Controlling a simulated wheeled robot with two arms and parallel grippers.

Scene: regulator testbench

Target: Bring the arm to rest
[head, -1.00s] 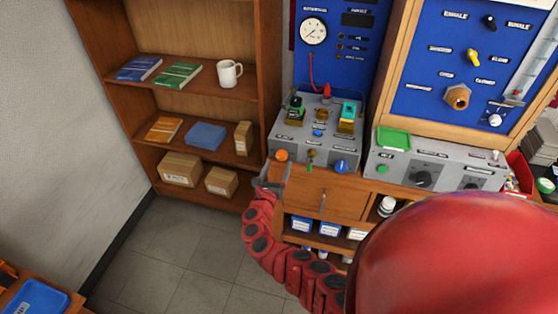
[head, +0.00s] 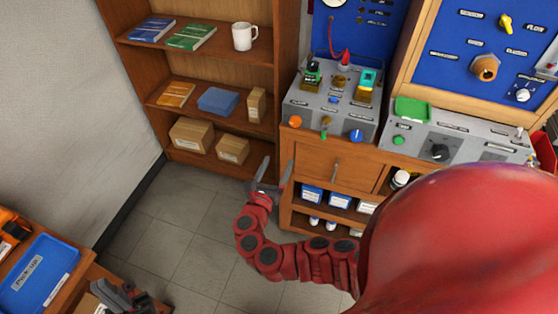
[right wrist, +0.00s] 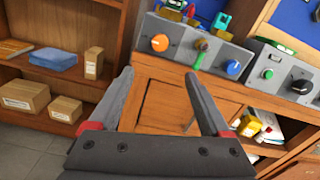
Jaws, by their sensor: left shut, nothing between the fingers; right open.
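My left gripper (head: 122,294) is at the bottom left edge of the head view, shut and empty, near a blue tray. Much of the left arm is out of view.
A bookshelf (head: 287,80) with books, a white mug (head: 244,37) and boxes stands at the back left. A grey control box (head: 332,105) sits on the cabinet. The blue tray (head: 40,272) lies on a wooden surface at lower left. The tiled floor (head: 185,235) between is clear.

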